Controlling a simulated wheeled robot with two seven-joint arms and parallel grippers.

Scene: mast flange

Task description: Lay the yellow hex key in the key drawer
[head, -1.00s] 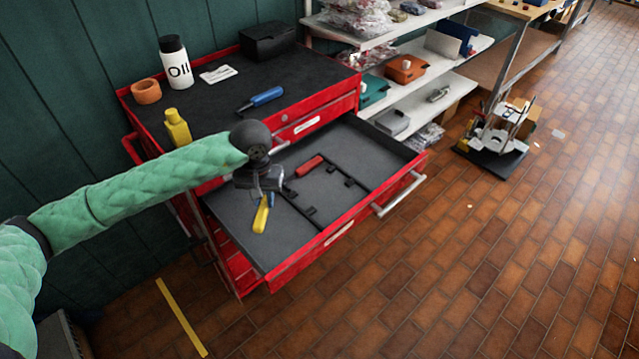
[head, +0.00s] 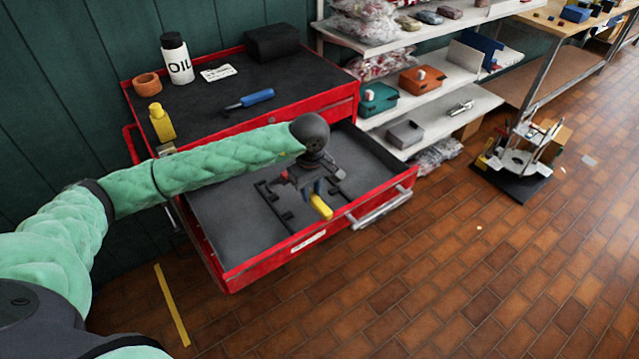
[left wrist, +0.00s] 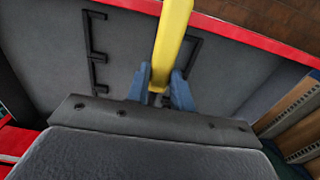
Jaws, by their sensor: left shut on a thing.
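The yellow hex key (head: 321,206) is in my left gripper (head: 315,190), over the front right part of the open drawer (head: 225,215). In the left wrist view the yellow hex key (left wrist: 172,42) sticks out ahead from between the blue fingertips of my left gripper (left wrist: 160,88), which are shut on it. The grey drawer floor with black divider bars (left wrist: 95,50) lies beneath. I cannot tell whether the key touches the floor. The red-handled tool (head: 284,176) is mostly hidden behind my gripper. My right gripper is not in view.
The red cabinet's top holds an oil bottle (head: 177,60), an orange ring (head: 147,85), a yellow bottle (head: 161,122), a blue-handled screwdriver (head: 255,98) and a black box (head: 272,42). Shelves with bins (head: 378,98) stand to the right. The drawer's left part is clear.

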